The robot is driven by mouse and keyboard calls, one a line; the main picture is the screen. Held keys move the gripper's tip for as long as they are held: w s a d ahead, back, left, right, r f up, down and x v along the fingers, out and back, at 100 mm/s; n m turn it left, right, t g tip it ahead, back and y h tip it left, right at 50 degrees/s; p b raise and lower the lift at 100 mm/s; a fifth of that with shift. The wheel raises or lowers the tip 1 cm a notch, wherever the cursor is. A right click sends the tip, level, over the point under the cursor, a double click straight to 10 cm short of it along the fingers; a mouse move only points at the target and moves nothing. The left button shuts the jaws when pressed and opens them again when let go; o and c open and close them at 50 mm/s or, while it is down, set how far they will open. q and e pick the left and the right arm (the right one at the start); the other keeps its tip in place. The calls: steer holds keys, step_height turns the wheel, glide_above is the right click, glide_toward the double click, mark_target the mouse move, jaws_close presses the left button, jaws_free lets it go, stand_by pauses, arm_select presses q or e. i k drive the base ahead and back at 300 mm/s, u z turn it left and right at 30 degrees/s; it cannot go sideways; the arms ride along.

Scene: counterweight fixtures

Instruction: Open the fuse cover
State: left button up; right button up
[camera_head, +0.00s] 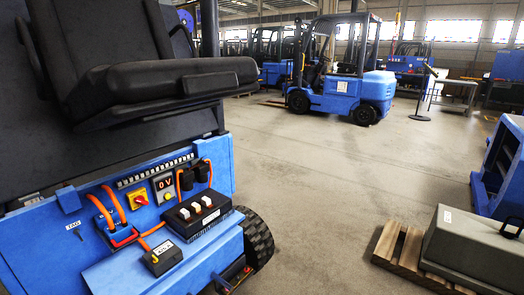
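No part clearly labelled as the fuse cover can be picked out. On the blue panel at the lower left, a black box (198,212) with three whitish blocks on top sits at the front edge. A smaller dark grey box (163,258) with a white label stands to its left, with an orange cable (152,231) running near it. The label is too small to read. Neither of my grippers is in view.
The panel (80,212) carries a red-yellow switch (137,198), a "0 V" display (164,184) and orange cables. A black seat (150,75) overhangs it. A grey weight (474,245) lies on a wooden pallet (405,247) at right. Open floor (325,185) lies between.

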mark_target(168, 253)
steer(key=u, duration=0.05)
steer(key=k, duration=1.05)
steer(key=z, duration=0.7)
steer(key=i, duration=1.45)
steer(key=u, duration=0.65)
